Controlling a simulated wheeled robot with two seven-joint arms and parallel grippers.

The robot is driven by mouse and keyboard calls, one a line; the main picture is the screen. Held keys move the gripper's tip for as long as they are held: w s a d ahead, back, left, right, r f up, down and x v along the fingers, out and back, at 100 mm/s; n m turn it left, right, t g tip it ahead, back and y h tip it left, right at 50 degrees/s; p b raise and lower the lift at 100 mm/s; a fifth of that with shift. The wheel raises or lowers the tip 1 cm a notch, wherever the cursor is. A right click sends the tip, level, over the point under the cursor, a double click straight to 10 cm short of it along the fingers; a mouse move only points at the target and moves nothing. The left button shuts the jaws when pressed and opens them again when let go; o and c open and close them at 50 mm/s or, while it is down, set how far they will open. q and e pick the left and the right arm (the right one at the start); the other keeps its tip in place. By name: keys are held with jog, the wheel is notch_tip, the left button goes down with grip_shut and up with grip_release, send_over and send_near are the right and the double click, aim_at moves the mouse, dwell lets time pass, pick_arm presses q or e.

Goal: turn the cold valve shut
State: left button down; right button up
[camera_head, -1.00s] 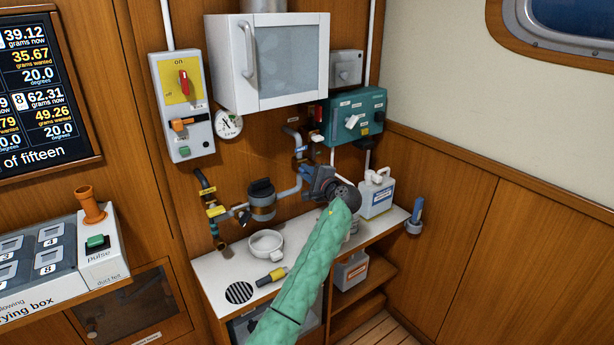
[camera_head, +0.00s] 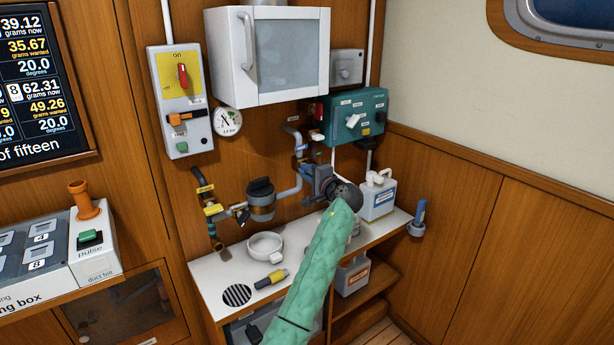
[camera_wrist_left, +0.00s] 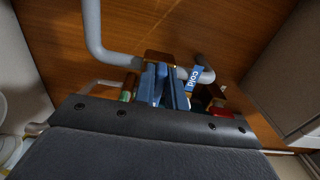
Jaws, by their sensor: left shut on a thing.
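In the left wrist view, the cold valve shows as a blue handle (camera_wrist_left: 160,88) on a grey pipe, beside a blue tag (camera_wrist_left: 194,80) reading "cold". My left gripper (camera_head: 318,177) is at the wall pipes in the head view, at the end of my green-sleeved arm, and is shut on the blue handle. The handle stands between the fingers in the left wrist view. In the head view the gripper hides most of the valve, so I cannot tell its angle. My right gripper is not in view.
A white cabinet (camera_head: 268,60) hangs above the pipes, with a teal control box (camera_head: 352,117) to its lower right. A dark cylindrical filter (camera_head: 261,200) is left of the gripper.

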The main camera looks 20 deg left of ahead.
pick_arm(q)
jog(key=shift+f, duration=0.25)
jog(key=c, duration=1.6)
grip_release()
jog(key=shift+o, duration=0.8)
jog(key=shift+r, duration=0.15)
